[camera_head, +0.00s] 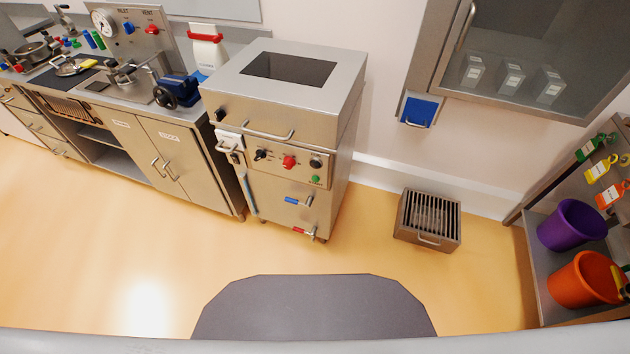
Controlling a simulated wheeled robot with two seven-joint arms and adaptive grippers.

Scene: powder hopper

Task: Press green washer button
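A steel washer cabinet (285,130) stands against the wall, a little left of the middle, with a dark window in its closed top lid. Its front panel carries a small green button (315,179) at the lower right. A larger red knob (289,161) sits to the left of the green button, with black knobs on either side. Nothing covers the green button. Whether it is pressed in is too small to tell. Neither of my grippers shows in the head view.
Blue and red valve handles (298,201) stick out low on the washer front. A steel grated box (428,219) stands on the floor to the right. A rack with purple (570,226) and orange (583,280) buckets is at far right. The floor before the washer is clear.

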